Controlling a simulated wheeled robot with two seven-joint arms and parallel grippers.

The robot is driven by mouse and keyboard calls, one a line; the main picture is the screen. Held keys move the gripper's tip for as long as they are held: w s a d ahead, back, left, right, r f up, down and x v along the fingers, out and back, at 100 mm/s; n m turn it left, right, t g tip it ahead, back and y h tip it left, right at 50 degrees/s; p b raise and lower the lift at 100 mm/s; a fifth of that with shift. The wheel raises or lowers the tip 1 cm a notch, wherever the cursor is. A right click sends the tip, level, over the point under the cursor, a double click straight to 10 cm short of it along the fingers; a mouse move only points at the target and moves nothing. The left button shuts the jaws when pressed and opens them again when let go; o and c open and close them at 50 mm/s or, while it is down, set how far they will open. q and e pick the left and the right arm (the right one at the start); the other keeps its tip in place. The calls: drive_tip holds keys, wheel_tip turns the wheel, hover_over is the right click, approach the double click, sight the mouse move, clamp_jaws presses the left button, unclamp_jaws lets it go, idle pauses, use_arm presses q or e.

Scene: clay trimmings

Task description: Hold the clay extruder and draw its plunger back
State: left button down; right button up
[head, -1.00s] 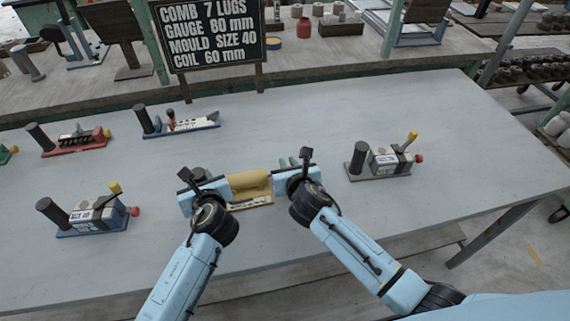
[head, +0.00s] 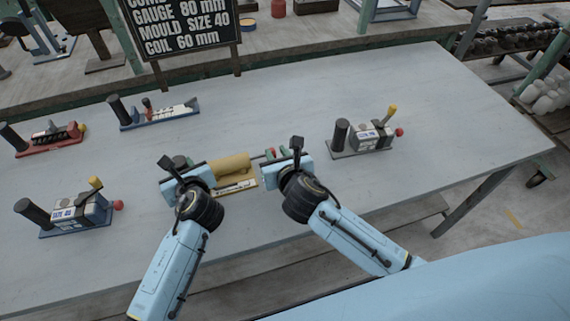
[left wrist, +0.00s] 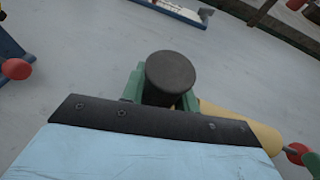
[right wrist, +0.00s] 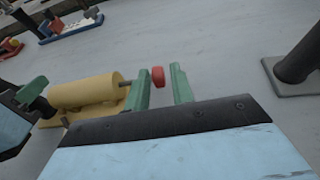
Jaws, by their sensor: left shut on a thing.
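The clay extruder has a yellow barrel (head: 231,164) on a yellow base with a label strip, a dark upright handle at its left end, and a thin rod ending in a red knob (head: 270,153) at its right. My left gripper (left wrist: 160,92) is shut on the dark handle (left wrist: 171,74), its green fingers either side of it. My right gripper (right wrist: 160,86) is open at the right end. Its green fingers stand apart, with the red knob (right wrist: 158,76) showing in the gap between them. A short length of rod shows between barrel and knob.
A blue-based tool (head: 77,212) stands to the left and a grey one (head: 363,139) to the right. A red tool (head: 48,139) and a blue-and-white one (head: 158,114) stand further back. A lettered sign (head: 185,28) is behind.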

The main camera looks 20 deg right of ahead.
use_arm(q)
drive_tip(key=shift+s+a+f, duration=0.1)
drive_tip(key=shift+a+f, duration=0.1)
drive_tip(key=shift+f, duration=0.1)
use_arm(e)
drive_tip(key=v, duration=0.6)
drive_tip(key=shift+s+r, duration=0.2)
drive_tip(key=shift+s, duration=0.1)
use_arm(q)
drive_tip(key=c, duration=1.3)
unclamp_jaws()
drive_tip(key=shift+o, duration=1.5)
drive_tip(key=shift+d+r, duration=0.1)
drive_tip(key=shift+r, duration=0.05)
